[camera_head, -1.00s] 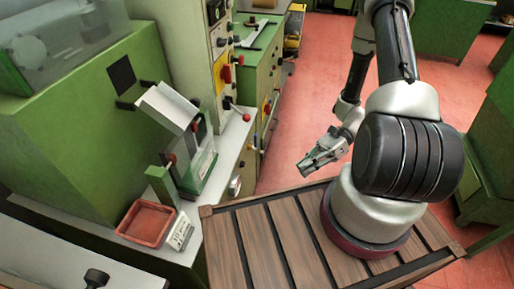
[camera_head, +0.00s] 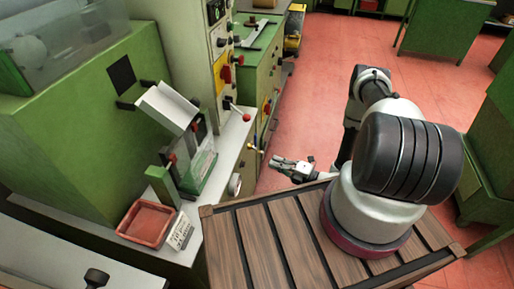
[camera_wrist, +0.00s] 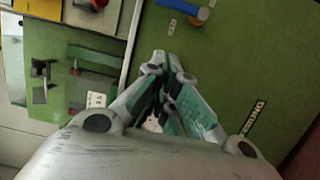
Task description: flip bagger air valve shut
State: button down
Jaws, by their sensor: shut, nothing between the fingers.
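My gripper (camera_head: 276,163) is beyond the far edge of the slatted wooden deck, in front of the green bench's side. In the wrist view its fingers (camera_wrist: 166,62) are together with nothing between them, over a green panel (camera_wrist: 235,60). A blue handle-like part (camera_wrist: 185,8) is at the top edge of that view, apart from the fingertips; I cannot tell for certain that it is the air valve. In the head view a small brass-coloured fitting (camera_head: 256,149) shows left of the gripper, with a gap between them; its lever position is too small to tell.
A red-knobbed lever (camera_head: 245,116) sticks out from the machine column. A red tray (camera_head: 147,223) and a white label card (camera_head: 180,231) are on the bench at left. Red floor (camera_head: 310,100) lies open beyond the gripper.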

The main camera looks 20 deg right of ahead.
aim_at(255, 142)
jog(key=shift+a, duration=0.1)
jog(key=x, duration=1)
jog(key=shift+w, duration=0.15)
jog(key=shift+w+d, duration=0.85)
jog(key=shift+w, duration=0.2)
jog(key=shift+w+d, duration=0.25)
jog(key=shift+w, duration=0.25)
